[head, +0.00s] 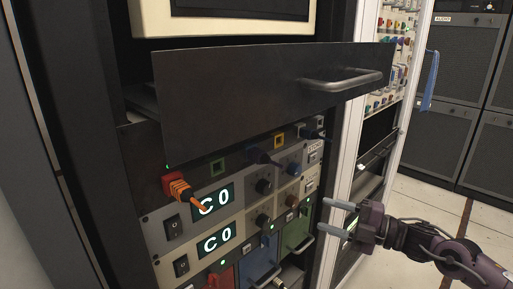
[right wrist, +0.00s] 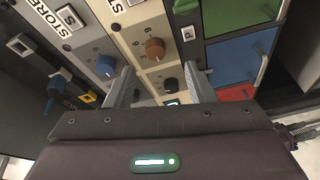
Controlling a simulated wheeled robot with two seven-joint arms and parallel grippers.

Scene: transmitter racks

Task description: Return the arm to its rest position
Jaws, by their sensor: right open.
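My right gripper (head: 335,216) is at the right in the head view, in front of the rack's right edge. Its two grey fingers are apart with nothing between them. In the right wrist view the spread fingers (right wrist: 160,88) point at the control panel, with an orange-brown knob (right wrist: 155,48) and a black knob (right wrist: 171,84) seen beyond the gap. I cannot tell whether the fingers touch the panel. My left gripper is not in view.
A dark drawer (head: 230,105) with a metal handle (head: 342,80) juts out above the panels. An orange cable plug (head: 178,187) sticks out at left. Green, blue and red drawer fronts (head: 297,233) are below. Open floor (head: 440,205) lies to the right.

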